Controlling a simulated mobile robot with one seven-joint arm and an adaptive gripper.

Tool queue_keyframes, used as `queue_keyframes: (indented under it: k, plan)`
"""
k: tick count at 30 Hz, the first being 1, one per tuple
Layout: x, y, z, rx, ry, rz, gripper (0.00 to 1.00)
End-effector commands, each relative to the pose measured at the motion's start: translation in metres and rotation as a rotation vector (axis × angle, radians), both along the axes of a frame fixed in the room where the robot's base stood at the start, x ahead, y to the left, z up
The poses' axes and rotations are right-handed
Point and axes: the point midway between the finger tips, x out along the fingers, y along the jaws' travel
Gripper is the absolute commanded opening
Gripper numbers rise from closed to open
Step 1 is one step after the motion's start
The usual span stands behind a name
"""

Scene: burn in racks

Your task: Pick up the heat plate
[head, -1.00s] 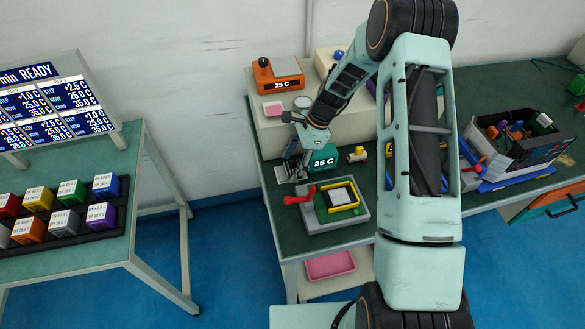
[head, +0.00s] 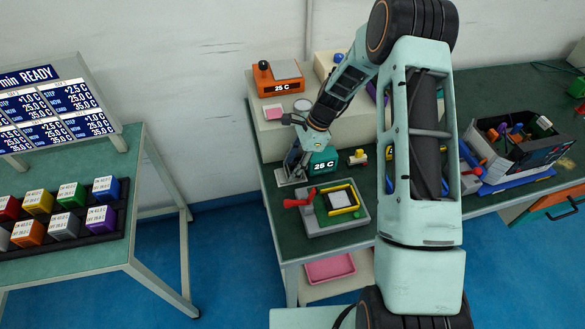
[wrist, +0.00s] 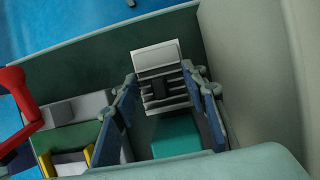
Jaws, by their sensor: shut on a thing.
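The heat plate (wrist: 155,57) looks like a pale grey metal piece with ridges and a dark middle part. In the wrist view it lies between my two fingers, which touch its sides. My gripper (wrist: 159,82) is shut on it.
A grey fixture (head: 350,222) with a red lever (head: 299,201) and yellow frame stands close in front. An orange 25 C unit (head: 277,87) sits on the cream shelf behind. A cluttered bin (head: 520,150) is at right. Coloured blocks (head: 70,194) fill a rack on the left table.

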Motion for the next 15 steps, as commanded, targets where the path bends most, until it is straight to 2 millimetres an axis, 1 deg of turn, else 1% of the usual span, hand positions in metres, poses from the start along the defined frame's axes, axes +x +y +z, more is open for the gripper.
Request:
queue_keyframes:
  k: [4, 7, 11, 15]
  plan:
    - [0.001, 0.000, 0.012, 0.000, -0.003, 0.000, 0.12]
    - [0.001, 0.000, 0.026, 0.000, -0.004, -0.001, 0.12]
    - [0.001, 0.000, 0.053, 0.000, -0.005, 0.000, 0.12]
    - [0.002, 0.000, 0.089, -0.001, -0.007, 0.000, 0.12]
